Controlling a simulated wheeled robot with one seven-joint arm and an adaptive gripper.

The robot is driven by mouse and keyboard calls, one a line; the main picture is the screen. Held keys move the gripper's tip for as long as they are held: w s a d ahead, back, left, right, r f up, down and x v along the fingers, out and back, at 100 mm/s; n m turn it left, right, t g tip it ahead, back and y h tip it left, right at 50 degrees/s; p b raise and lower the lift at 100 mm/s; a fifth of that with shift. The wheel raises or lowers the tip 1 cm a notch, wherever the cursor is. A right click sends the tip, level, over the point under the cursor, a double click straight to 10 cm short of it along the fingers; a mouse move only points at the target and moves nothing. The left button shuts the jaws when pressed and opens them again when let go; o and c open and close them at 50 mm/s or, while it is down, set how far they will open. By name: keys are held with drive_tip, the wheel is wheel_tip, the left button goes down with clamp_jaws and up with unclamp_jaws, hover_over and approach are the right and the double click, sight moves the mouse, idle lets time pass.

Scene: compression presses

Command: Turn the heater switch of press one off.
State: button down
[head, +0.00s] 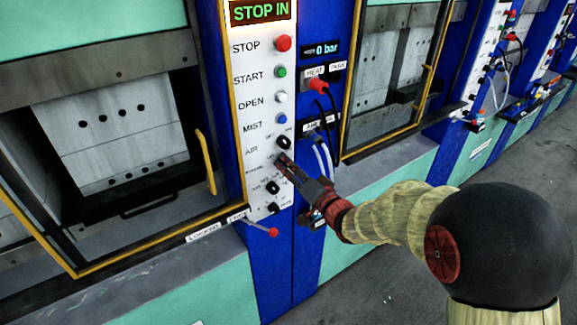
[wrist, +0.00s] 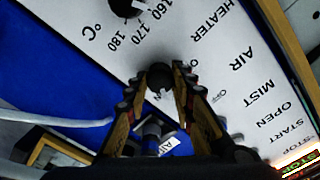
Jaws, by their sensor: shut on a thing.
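The control panel (head: 257,110) of the near press is a white strip with labelled buttons and black knobs. My gripper (head: 283,160) reaches it from the lower right, just below the black AIR knob (head: 284,142). In the wrist view my gripper's fingers (wrist: 163,88) are closed around the black heater switch (wrist: 159,76), in the row of the HEATER label (wrist: 215,20). The fingers cover the sides of the switch, so its exact setting cannot be told. In the head view my gripper hides the switch.
A temperature dial (wrist: 125,6) sits close beside the gripped switch. A red-tipped lever (head: 270,231) sticks out below the panel. Hoses (head: 322,155) and a red plug (head: 318,86) are to the right. The yellow-edged press door (head: 207,162) is at left.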

drive_tip(key=shift+n+b, duration=4.7)
drive_tip(key=shift+n, duration=1.3)
drive_tip(key=c, duration=1.5)
unclamp_jaws()
